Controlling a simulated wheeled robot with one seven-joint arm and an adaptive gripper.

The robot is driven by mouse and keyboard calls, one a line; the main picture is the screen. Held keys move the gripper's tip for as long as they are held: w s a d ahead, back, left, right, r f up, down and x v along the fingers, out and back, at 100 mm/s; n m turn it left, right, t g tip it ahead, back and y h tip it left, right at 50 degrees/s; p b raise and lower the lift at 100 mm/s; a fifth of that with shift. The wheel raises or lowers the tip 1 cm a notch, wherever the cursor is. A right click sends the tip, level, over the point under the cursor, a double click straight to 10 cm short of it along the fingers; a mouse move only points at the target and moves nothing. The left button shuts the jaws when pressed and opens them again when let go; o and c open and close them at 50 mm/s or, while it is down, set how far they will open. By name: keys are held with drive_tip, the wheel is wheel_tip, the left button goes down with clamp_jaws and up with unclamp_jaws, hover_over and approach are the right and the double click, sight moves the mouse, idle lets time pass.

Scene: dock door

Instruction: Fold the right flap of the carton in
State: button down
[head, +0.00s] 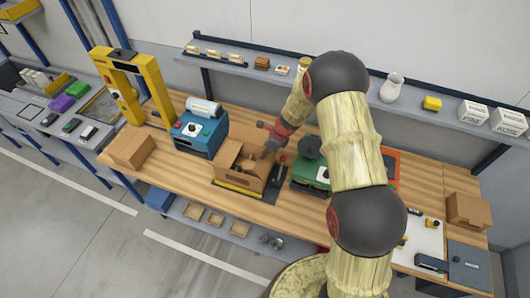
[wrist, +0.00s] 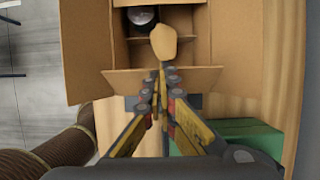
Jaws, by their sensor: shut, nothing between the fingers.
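The open brown carton (head: 229,177) stands on the wooden bench in the head view, its flaps standing out around the opening. In the wrist view one flap (wrist: 88,50) spreads to the left, another (wrist: 238,45) to the right, and a shorter one (wrist: 195,78) lies along the near edge. A dark round object (wrist: 142,16) lies inside. My gripper (wrist: 160,80) is shut and empty, its tips over the near flap at the opening; I cannot tell whether they touch. A tan rounded piece (wrist: 163,42) shows beyond the tips; what it is stays unclear.
A blue machine (head: 201,134) stands left of the carton, and a green one (head: 308,177) to its right. A small black tool (head: 279,176) sits close to the carton's right side. A yellow frame (head: 160,90) and a closed box (head: 131,149) are further left.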

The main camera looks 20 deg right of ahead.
drive_tip(key=shift+w+a+f+b, duration=0.35)
drive_tip(key=shift+w+a+f, duration=0.2)
drive_tip(key=shift+a+f, duration=0.25)
drive_tip(key=shift+w+a+f+b, duration=0.4)
drive_tip(key=shift+w+a+f, duration=0.2)
drive_tip(key=shift+a+f, duration=0.2)
drive_tip(key=shift+w+a+f+b, duration=0.35)
drive_tip(key=shift+w+a+f, duration=0.2)
drive_tip(key=shift+a+f, duration=0.25)
drive_tip(key=shift+f, duration=0.15)
